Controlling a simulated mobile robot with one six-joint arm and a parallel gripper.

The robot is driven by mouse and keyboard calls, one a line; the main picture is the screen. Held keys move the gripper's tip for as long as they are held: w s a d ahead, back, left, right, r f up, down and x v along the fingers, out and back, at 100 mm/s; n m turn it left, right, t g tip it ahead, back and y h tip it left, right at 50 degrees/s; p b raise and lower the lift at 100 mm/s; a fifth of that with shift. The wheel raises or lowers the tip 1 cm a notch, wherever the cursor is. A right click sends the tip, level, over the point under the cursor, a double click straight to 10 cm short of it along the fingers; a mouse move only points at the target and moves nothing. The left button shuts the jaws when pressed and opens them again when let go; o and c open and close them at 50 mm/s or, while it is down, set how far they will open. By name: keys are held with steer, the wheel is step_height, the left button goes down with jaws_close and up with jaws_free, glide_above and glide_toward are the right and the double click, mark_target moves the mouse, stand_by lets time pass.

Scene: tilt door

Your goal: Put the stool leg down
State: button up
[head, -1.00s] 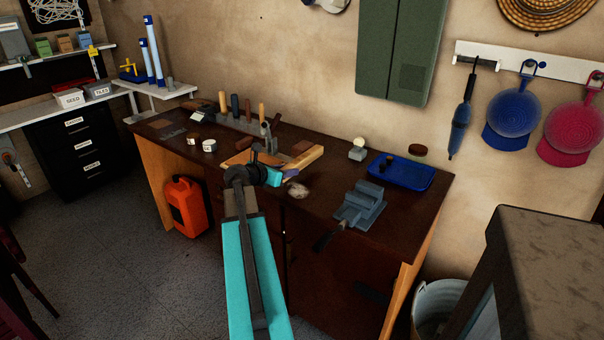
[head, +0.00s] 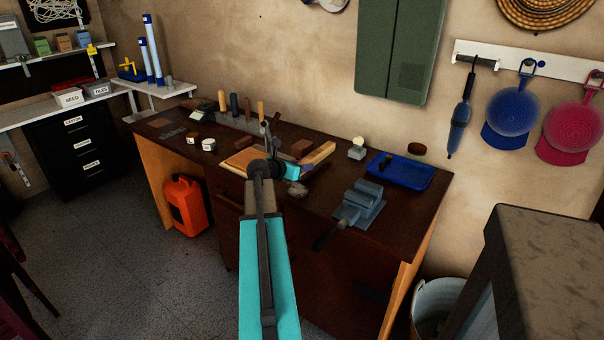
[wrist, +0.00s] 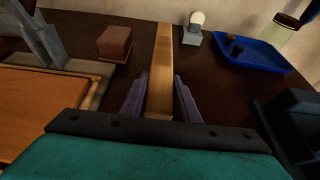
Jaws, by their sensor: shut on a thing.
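The stool leg is a pale wooden bar; in the wrist view it (wrist: 160,60) runs straight away from me between my fingers. In the head view its far part (head: 319,155) shows over the dark workbench (head: 402,210). My gripper (wrist: 160,95) is shut on its near end. In the head view my gripper (head: 301,172) is over the middle of the bench, partly hidden by my arm. I cannot tell whether the leg touches the bench top.
A brown block (wrist: 115,43) and a wooden board (wrist: 45,105) lie left of the leg. A small pale-topped object (wrist: 194,28) and a blue tray (wrist: 255,50) are to its right. A blue-grey vice (head: 360,204) sits near the bench's front edge.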

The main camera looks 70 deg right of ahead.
steer(key=shift+f, duration=1.45)
steer(key=o, duration=1.1)
steer(key=shift+f, duration=0.1)
steer(key=shift+o, duration=0.2)
steer(key=v, duration=1.2)
